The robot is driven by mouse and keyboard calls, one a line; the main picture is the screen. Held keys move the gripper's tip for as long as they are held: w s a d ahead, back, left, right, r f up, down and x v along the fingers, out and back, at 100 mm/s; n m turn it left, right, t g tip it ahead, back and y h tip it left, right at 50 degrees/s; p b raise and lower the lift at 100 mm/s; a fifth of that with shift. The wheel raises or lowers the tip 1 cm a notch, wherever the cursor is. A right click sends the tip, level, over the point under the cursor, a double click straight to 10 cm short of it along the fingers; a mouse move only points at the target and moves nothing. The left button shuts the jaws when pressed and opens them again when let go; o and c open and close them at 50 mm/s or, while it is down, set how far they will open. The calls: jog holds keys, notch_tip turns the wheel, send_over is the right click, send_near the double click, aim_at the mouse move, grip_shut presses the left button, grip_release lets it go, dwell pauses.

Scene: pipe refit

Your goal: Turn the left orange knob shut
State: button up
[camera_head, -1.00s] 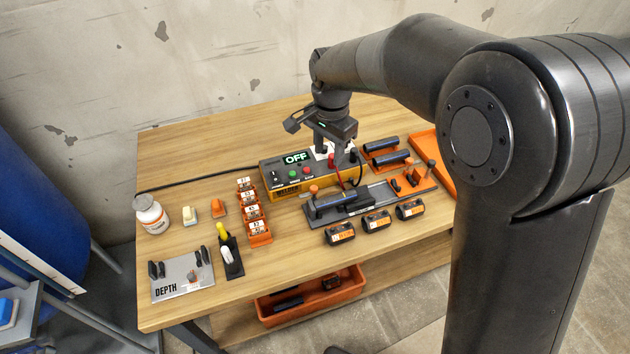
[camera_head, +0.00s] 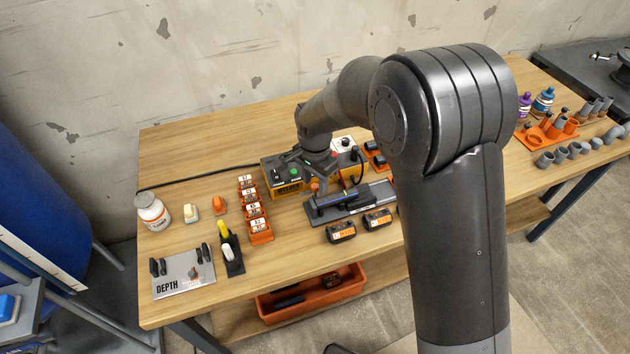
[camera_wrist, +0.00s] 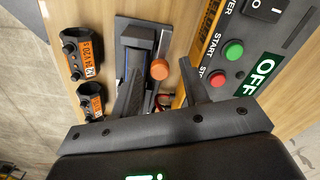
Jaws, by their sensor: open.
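My gripper is open and empty. I cannot tell how far the fingers are above the knob. My arm hides the fixture's right end.
A yellow and black control box (camera_head: 284,184) stands just behind, its screen reading OFF in the wrist view (camera_wrist: 261,73). Battery packs (camera_head: 341,232) lie in front. Orange labelled blocks (camera_head: 254,212) stand to the left.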

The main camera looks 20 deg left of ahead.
jog(key=shift+f, duration=0.2)
jog(key=shift+c, duration=0.2)
grip_shut()
